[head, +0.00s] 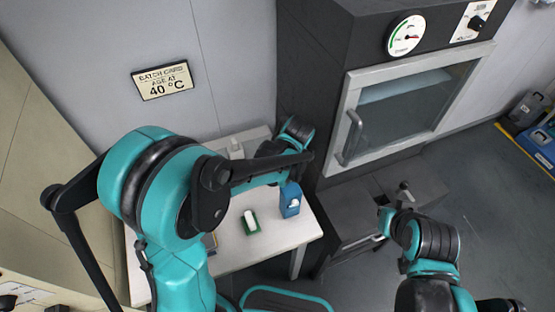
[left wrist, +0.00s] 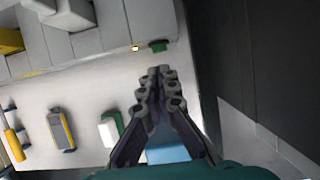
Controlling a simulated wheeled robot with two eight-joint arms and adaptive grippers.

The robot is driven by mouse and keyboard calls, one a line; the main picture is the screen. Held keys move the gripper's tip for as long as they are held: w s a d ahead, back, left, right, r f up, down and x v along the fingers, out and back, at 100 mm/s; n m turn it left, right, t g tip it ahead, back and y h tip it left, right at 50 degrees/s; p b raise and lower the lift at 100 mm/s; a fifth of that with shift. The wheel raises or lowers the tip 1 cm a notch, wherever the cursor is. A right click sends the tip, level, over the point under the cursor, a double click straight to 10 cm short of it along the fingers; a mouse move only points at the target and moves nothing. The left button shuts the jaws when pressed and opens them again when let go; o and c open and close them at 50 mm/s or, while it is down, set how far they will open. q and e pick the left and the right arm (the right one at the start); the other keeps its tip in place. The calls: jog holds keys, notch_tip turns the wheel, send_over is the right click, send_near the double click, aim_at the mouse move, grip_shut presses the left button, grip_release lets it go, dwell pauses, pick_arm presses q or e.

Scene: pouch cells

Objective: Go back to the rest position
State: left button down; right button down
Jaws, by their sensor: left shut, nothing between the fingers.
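My left arm reaches over the white table (head: 270,240) in the head view; its fingertips are not clear there. In the left wrist view my left gripper (left wrist: 162,72) is shut with nothing between its fingers, above the table. A blue box (head: 290,208) stands near the table's right edge and is partly behind the fingers in the wrist view (left wrist: 168,150). A green holder (head: 251,228) with a white piece in it lies left of the box, also in the wrist view (left wrist: 117,122). My right arm (head: 432,240) is at the lower right; its finger state is unclear.
A dark oven cabinet (head: 312,100) with a glass door (head: 400,105) stands right of the table. A yellow and grey device (left wrist: 61,130) lies on the table in the wrist view. A sign (head: 162,82) reads 40 °C. Open floor (head: 490,210) lies to the right.

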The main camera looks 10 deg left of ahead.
dwell(0.5)
pick_arm(q)
jog(key=s+a+r+n+t+h+b, duration=0.1)
jog(key=s+a+r+n, duration=0.2)
jog(key=s+n, duration=0.5)
jog(key=s+a+r+n+t+h+b, duration=0.1)
jog(key=s+r+n, duration=0.4)
jog(key=n, duration=1.6)
jog(key=s+a+t+b, duration=0.1)
jog(key=s+a, duration=0.1)
jog(key=s, duration=0.2)
jog(key=shift+s+a+t, duration=0.15)
jog(key=shift+s+t, duration=0.05)
jog(key=shift+t, duration=0.1)
